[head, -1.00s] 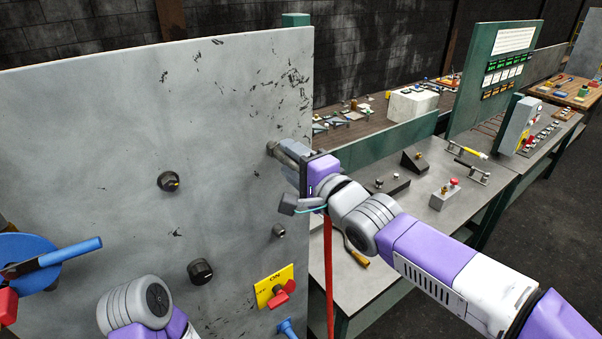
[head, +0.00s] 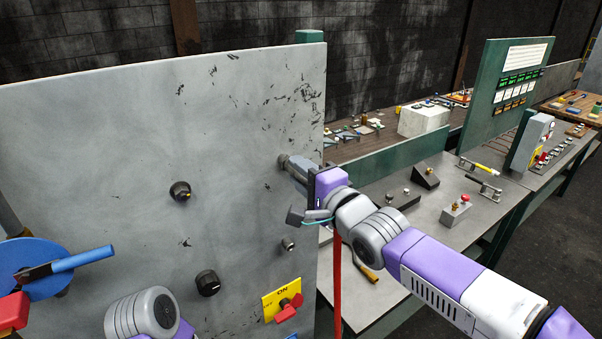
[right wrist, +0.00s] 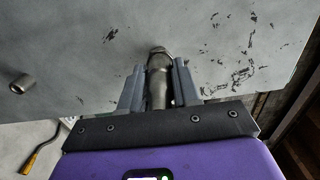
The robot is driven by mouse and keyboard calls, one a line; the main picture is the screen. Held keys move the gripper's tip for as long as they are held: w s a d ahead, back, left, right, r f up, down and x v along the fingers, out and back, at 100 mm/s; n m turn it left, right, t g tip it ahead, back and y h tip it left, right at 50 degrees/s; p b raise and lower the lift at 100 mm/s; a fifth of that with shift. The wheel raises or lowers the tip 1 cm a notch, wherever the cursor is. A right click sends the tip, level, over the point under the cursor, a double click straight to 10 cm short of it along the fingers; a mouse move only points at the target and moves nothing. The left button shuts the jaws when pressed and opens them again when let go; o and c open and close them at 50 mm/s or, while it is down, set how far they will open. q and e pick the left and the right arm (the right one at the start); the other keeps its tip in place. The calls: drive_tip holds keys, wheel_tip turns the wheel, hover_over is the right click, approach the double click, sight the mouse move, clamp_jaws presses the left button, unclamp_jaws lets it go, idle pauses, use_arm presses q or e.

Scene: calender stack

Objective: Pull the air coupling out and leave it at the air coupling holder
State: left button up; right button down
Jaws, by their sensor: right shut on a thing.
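The air coupling (head: 285,161) is a grey metal piece at the upper right of the grey panel (head: 110,150). My right gripper (head: 301,172) is shut on it. In the right wrist view the coupling (right wrist: 158,78) stands between my two grey fingers (right wrist: 158,88), and its far end meets the panel. A red hose (head: 337,285) hangs below my right gripper. A short metal stub (head: 289,245) sits lower on the panel and also shows in the right wrist view (right wrist: 22,84). I cannot tell whether this is the holder. My left gripper is out of view.
Black knobs (head: 180,191) and a yellow plate with a red switch (head: 283,303) are on the panel. A blue wheel with a handle (head: 60,265) is at left. A grey workbench (head: 410,215) with small fixtures stands beyond the panel's right edge.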

idle(0.3)
drive_tip(key=shift+d, duration=0.1)
drive_tip(key=shift+s+d+r+p, duration=0.1)
drive_tip(key=shift+s+d+p, duration=0.15)
drive_tip(key=shift+s+p, duration=0.2)
drive_tip(key=shift+p, duration=0.15)
drive_tip(key=shift+p+v, duration=1.05)
drive_tip(key=shift+v, duration=0.35)
drive_tip(key=shift+s+d, duration=0.15)
drive_tip(key=shift+d, duration=0.05)
